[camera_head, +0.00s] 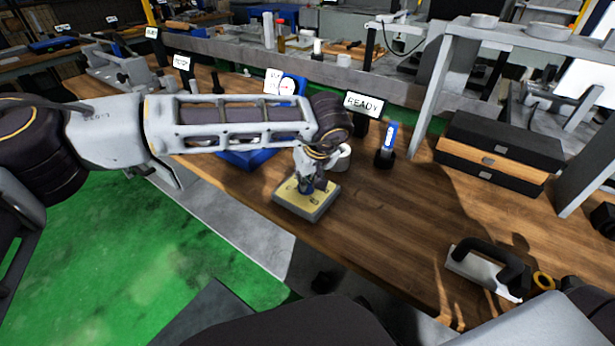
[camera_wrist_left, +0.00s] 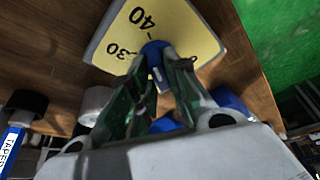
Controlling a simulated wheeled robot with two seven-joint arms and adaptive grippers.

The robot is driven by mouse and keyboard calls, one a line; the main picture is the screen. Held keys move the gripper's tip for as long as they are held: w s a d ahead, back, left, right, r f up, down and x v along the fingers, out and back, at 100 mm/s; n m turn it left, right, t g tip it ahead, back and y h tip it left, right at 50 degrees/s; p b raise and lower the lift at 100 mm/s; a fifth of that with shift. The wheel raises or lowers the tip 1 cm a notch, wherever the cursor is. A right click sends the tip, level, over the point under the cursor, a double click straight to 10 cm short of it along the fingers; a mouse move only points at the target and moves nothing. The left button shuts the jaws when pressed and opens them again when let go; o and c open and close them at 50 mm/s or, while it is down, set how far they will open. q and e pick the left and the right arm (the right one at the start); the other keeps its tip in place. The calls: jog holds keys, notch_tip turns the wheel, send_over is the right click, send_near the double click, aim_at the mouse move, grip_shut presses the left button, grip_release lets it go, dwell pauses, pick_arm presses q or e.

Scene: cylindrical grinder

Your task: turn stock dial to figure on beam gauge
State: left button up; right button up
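The stock dial is a yellow plate (camera_head: 300,204) with black figures on the wooden bench. The wrist view shows the plate (camera_wrist_left: 180,25) with 40 and 30 readable and a blue knob (camera_wrist_left: 155,50) at its edge of view. My left gripper (camera_head: 308,183) points down over the plate. In the wrist view its two fingers (camera_wrist_left: 158,68) stand on either side of the knob and appear to touch it. My right gripper does not show.
A READY sign (camera_head: 363,104) and a blue-labelled bottle (camera_head: 388,142) stand behind the plate. A white roll (camera_head: 342,158) is close beside my gripper. A drawer box (camera_head: 495,150) and a black-handled tool (camera_head: 490,266) are at the right. Bare bench lies between.

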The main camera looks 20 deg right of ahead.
pick_arm(q)
jog(key=shift+o, duration=1.4)
jog(key=shift+r, duration=0.1)
jog(key=v, duration=1.1)
jog(key=shift+r, duration=0.4)
jog(key=shift+s, duration=0.15)
